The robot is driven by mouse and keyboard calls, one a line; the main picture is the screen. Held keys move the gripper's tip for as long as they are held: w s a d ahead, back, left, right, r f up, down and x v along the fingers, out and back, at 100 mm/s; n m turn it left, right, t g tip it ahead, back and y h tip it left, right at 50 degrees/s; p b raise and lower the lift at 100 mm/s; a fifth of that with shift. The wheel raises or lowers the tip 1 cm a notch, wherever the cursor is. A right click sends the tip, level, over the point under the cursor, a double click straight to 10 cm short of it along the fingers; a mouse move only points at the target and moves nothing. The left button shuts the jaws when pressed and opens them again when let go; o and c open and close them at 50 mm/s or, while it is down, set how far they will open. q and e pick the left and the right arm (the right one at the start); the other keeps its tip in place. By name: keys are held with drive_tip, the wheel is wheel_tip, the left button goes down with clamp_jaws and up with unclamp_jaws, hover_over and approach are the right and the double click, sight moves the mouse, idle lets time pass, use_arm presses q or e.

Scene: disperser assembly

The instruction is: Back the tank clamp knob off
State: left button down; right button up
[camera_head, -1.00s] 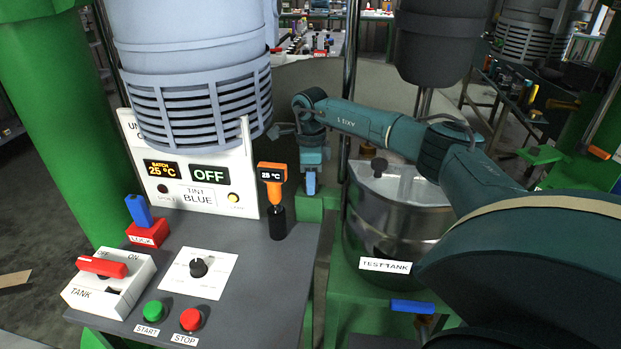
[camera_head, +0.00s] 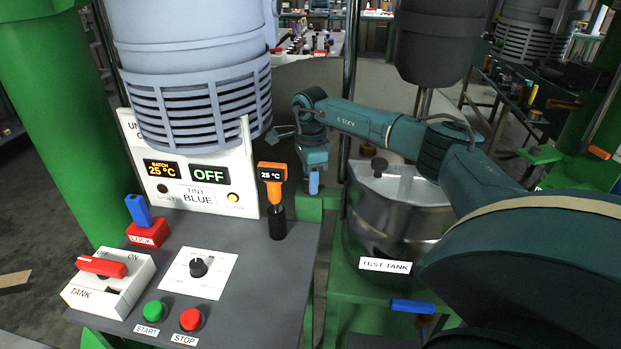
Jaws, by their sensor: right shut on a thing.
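The test tank (camera_head: 400,225) is a shiny steel vessel on a green stand, right of the control bench, and it carries a TEST TANK label. My right arm reaches in from the right across the tank, and its gripper (camera_head: 313,183) points down at the tank's left side, above the green frame. It is shut on the tank clamp knob, which is mostly hidden at the jaws. A small blue part shows at the gripper's tip; I cannot tell whether it belongs to the knob or the jaws. My left gripper is not in view.
The grey bench (camera_head: 260,300) holds a red TANK switch (camera_head: 102,267), a black dial (camera_head: 198,267), START and STOP buttons, and an orange thermometer (camera_head: 272,180) left of the gripper. A blue lever (camera_head: 413,306) sticks out below the tank. A slotted grey housing (camera_head: 200,100) hangs above.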

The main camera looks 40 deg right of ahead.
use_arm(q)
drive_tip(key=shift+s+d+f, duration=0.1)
use_arm(e)
drive_tip(key=o, duration=1)
drive_tip(key=shift+r, duration=0.1)
use_arm(q)
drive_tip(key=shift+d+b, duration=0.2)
drive_tip(key=shift+b, duration=0.45)
use_arm(e)
wheel_tip(320, 180, up, 13)
drive_tip(key=shift+r, duration=0.1)
